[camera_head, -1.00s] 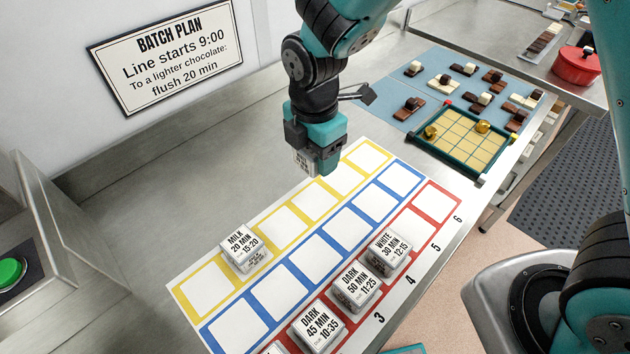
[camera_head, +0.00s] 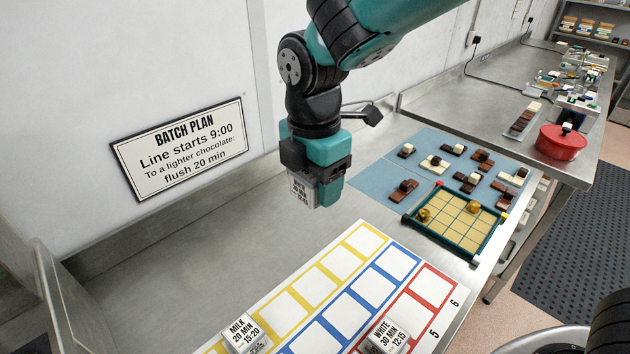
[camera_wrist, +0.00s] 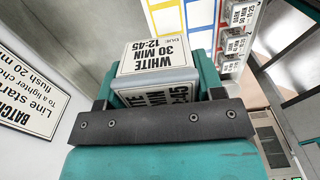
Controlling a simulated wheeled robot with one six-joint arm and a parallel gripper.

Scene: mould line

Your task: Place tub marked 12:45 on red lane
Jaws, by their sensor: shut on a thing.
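My gripper (camera_head: 318,186) is shut on a white tub (camera_head: 301,191) and holds it in the air above the bare steel worktop, beyond the far edge of the lane sheet. In the wrist view the tub (camera_wrist: 158,55) reads WHITE, 30 MIN, 12:45. The red lane (camera_head: 432,286) runs along the near right side of the sheet. Its end square by the 6 and the square by the 5 are empty. A tub marked WHITE 30 MIN 12:15 (camera_head: 387,337) stands on the red lane at the bottom of the head view.
A tub marked MILK 20 MIN 15:20 (camera_head: 243,333) stands on the yellow lane. The blue lane (camera_head: 375,288) shows empty squares. A gridded tray (camera_head: 456,215) and a blue mat with chocolate pieces (camera_head: 378,182) lie past the sheet. A batch plan sign (camera_head: 181,148) is on the wall.

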